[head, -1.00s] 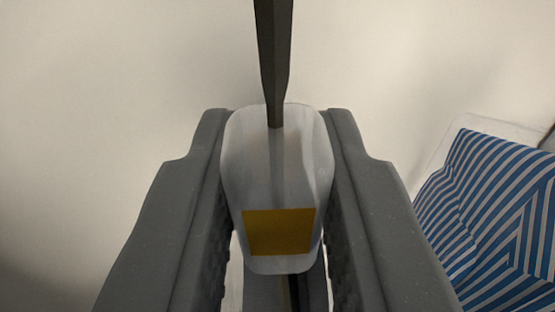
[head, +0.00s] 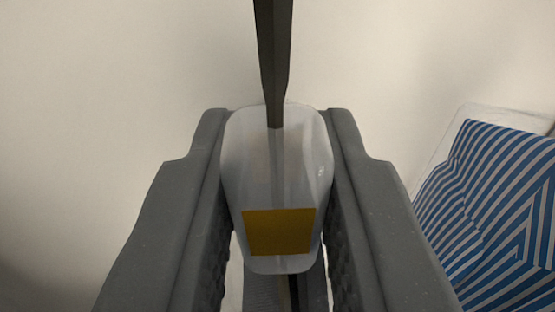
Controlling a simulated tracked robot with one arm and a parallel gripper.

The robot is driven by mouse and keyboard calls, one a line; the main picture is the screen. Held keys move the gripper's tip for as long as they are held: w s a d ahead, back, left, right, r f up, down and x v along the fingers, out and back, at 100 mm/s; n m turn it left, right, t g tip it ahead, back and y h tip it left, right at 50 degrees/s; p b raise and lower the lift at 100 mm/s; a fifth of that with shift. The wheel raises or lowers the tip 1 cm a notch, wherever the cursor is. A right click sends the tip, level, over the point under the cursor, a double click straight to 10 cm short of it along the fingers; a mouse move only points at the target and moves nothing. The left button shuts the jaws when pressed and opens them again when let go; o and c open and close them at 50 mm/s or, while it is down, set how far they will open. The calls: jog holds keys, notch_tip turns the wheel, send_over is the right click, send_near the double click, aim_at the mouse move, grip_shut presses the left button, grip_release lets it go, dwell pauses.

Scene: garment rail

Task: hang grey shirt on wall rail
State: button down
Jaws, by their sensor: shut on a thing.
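My gripper (head: 280,118) has its two grey fingers closed on the sides of a pale translucent block (head: 275,175) with a yellow patch. A dark bar (head: 274,60) rises from the block to the top edge of the picture; it looks like a hanger's stem, but its upper end is out of view. Below the block, a small strip of grey material (head: 262,292) shows between the fingers; I cannot tell whether it is the grey shirt. No other part of a shirt shows. The wall rail is not in view.
A plain cream wall (head: 130,70) fills the background. A blue-and-white striped cloth or cover (head: 500,205) with a pale edge lies at the right, beyond the right finger. No object shows to the left of my gripper.

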jog(key=shift+f+b, duration=0.5)
jog(key=shift+f, duration=0.05)
jog(key=c, duration=1.2)
grip_release()
jog(key=shift+s+a+r+b, duration=0.15)
jog(key=shift+s+b, duration=0.5)
jog(key=shift+s, duration=2.75)
jog(key=shift+s+r+b, duration=0.2)
jog(key=shift+s+b, duration=0.45)
jog(key=shift+s, duration=2.75)
jog(key=shift+o, duration=1)
